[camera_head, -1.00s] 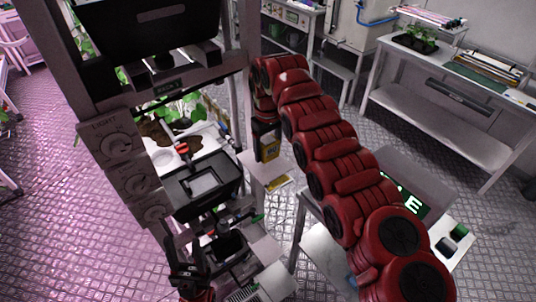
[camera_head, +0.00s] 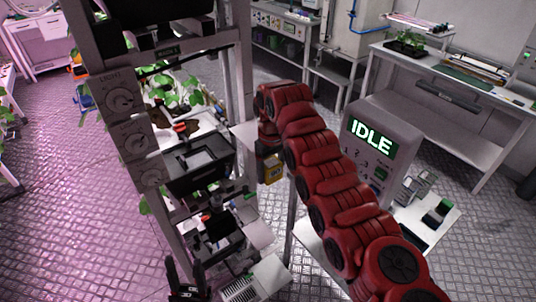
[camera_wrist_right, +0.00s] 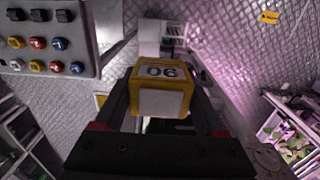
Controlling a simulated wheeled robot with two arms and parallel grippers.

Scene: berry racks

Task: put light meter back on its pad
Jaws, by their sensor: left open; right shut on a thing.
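The light meter (camera_wrist_right: 162,98) is a yellow block with a white face and a dark "90" readout, upside down in the right wrist view. My right gripper (camera_wrist_right: 160,112) is shut on it, one finger on each side. In the head view the yellow meter (camera_head: 273,171) hangs below my red right arm, beside a pale side shelf (camera_head: 246,140) on the rack. I cannot tell whether it touches the shelf. No pad shows clearly; a small yellow patch (camera_wrist_right: 101,100) lies behind the left finger. My left gripper (camera_head: 186,281) is open and empty, low in front of the rack.
The rack post with LIGHT dials (camera_head: 121,101) stands at left, with a black tray (camera_head: 200,160) and plants (camera_head: 190,95) inside. A grey console (camera_head: 375,145) reading IDLE stands right of my right arm. A white bench (camera_head: 440,100) is at the back right.

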